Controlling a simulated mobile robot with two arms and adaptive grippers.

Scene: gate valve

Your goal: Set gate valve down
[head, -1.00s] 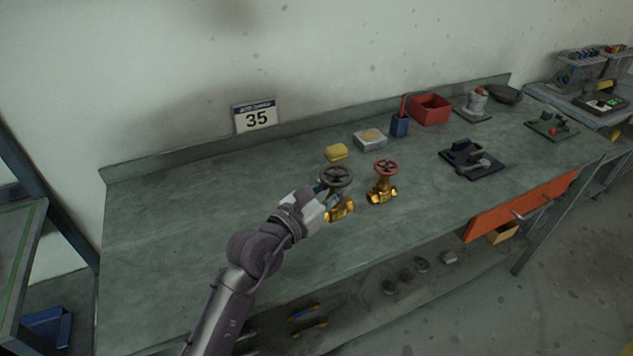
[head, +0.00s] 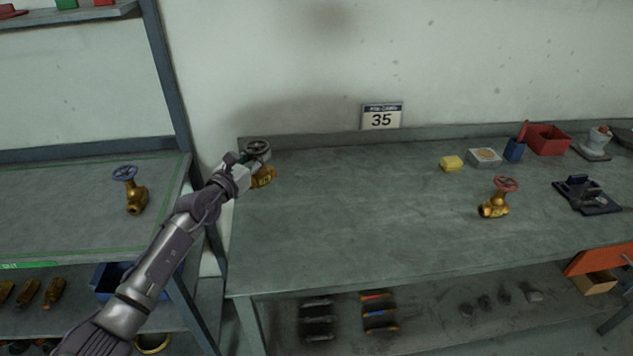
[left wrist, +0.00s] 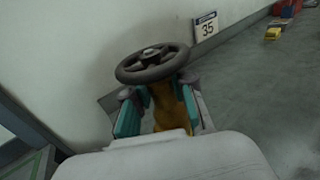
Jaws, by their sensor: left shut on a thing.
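A brass gate valve with a dark grey handwheel (head: 263,178) is in my left gripper (head: 246,172), at the left end of the workbench in the head view. In the left wrist view its handwheel (left wrist: 152,63) faces up, and the teal-padded fingers (left wrist: 157,112) are shut on the brass neck below it. The valve looks upright. I cannot tell whether its base touches the bench. A second brass valve with a red handwheel (head: 497,198) stands on the workbench. A third, with a blue-grey handwheel (head: 132,190), stands on the left rack. My right gripper is not in view.
The workbench (head: 350,220) is clear between the held valve and the red-wheeled one. The left rack's green-edged shelf (head: 70,215) has free room, with an upright post (head: 168,90) between. A yellow block (head: 451,163) lies further right.

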